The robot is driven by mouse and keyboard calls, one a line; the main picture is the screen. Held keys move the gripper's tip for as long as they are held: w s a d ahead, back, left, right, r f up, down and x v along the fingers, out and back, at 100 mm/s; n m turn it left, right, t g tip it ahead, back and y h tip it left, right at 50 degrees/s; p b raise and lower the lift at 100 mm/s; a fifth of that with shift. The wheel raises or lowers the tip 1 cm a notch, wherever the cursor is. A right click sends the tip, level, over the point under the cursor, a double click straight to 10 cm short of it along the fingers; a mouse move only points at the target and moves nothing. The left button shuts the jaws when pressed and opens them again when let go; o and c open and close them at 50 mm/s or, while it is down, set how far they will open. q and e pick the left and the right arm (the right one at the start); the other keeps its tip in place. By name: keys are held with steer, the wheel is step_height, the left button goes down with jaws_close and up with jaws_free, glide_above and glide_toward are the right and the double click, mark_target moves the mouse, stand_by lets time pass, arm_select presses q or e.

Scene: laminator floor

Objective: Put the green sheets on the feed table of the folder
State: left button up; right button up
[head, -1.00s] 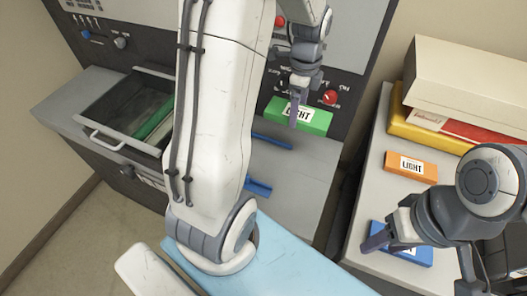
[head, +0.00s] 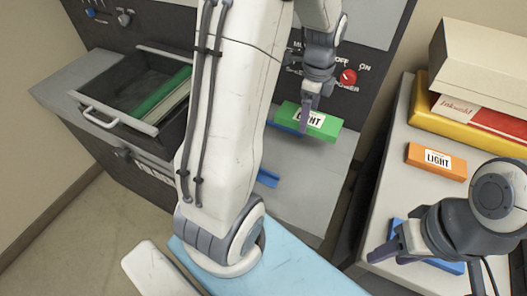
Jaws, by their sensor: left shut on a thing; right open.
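A green pack labelled LIGHT (head: 325,131), which looks like the green sheets, is in my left gripper (head: 305,114). That gripper is shut on it from above, with a finger across its front face. The pack is over the grey feed table (head: 303,195) of the machine, near a blue guide (head: 285,127) that it partly covers. I cannot tell whether the pack touches the table. My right gripper (head: 383,252) is open and empty at the lower right, beside a blue pack (head: 448,266) that it partly hides.
An open drawer (head: 92,117) at left holds a green and a pale strip. A second blue guide (head: 267,178) lies on the feed table. An orange LIGHT pack (head: 437,161) lies on the right-hand table (head: 395,190), before stacked boxes (head: 480,60). A red knob (head: 349,77) is on the panel.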

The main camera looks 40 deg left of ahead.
arm_select(q)
steer(key=s+a+f+p, duration=0.2)
steer(key=s+a+f, duration=0.3)
steer(key=a+f, duration=0.5)
steer(key=shift+s+f, duration=0.3)
steer(key=shift+f, duration=0.3)
steer(key=shift+a, duration=0.1)
